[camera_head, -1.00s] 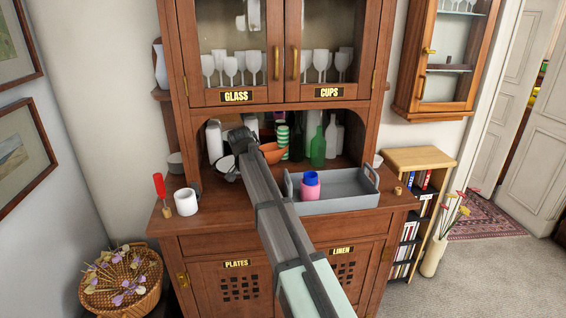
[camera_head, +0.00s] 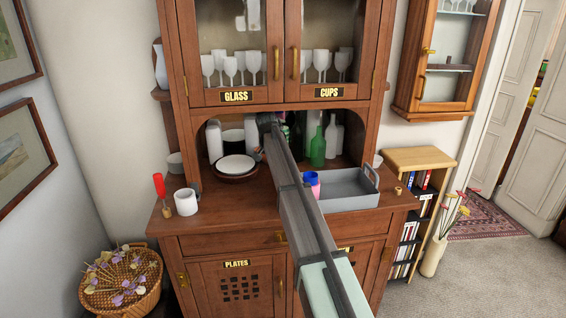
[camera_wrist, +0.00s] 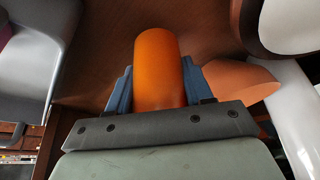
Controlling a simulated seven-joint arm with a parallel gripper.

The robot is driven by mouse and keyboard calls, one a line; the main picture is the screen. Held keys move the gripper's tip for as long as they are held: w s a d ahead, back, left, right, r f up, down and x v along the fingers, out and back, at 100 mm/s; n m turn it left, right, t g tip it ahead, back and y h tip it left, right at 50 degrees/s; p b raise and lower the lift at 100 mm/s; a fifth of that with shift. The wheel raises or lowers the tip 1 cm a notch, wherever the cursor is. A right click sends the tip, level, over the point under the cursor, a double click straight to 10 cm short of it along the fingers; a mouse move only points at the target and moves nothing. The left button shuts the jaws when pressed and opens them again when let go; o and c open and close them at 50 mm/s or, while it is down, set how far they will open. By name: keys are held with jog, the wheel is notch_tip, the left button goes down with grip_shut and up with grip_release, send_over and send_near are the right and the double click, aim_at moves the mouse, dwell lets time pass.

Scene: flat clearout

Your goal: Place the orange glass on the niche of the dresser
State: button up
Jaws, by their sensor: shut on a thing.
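In the wrist view the orange glass (camera_wrist: 158,68) is a plain orange cylinder held between the blue fingers of my gripper (camera_wrist: 158,92), which is shut on it. In the head view my gripper (camera_head: 264,122) is at the mouth of the arched niche (camera_head: 346,162) of the brown wooden dresser (camera_head: 220,232), left of the green bottle. My arm hides the glass in the head view. An orange bowl (camera_wrist: 240,82) shows beside the right finger in the wrist view; in the head view it is mostly hidden behind my arm.
A stack with a white plate (camera_head: 236,164) sits left of my arm. White bottles (camera_head: 214,142) and a green bottle (camera_head: 317,150) stand in the niche. A grey tray (camera_head: 348,202) holds a pink and blue item (camera_head: 313,186).

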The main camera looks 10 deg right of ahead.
jog(key=w+d, duration=0.2)
jog(key=w, duration=0.1)
jog(key=shift+w+d, duration=0.25)
jog(key=shift+s+a+f, duration=0.15)
jog(key=shift+s+f, duration=0.15)
jog(key=shift+f, duration=0.45)
jog(key=shift+f, duration=0.15)
jog(key=o, duration=1.1)
jog(key=shift+r, duration=0.2)
jog(key=shift+s+a+r, duration=0.15)
jog(key=shift+s+r, duration=0.05)
jog(key=shift+r, duration=0.4)
jog(key=s+a, duration=0.2)
jog(key=s, duration=0.1)
jog(key=s+a, duration=0.5)
jog(key=s, duration=0.1)
jog(key=shift+s+a+f, duration=0.1)
jog(key=shift+s+a, duration=0.05)
jog(key=shift+s, duration=0.1)
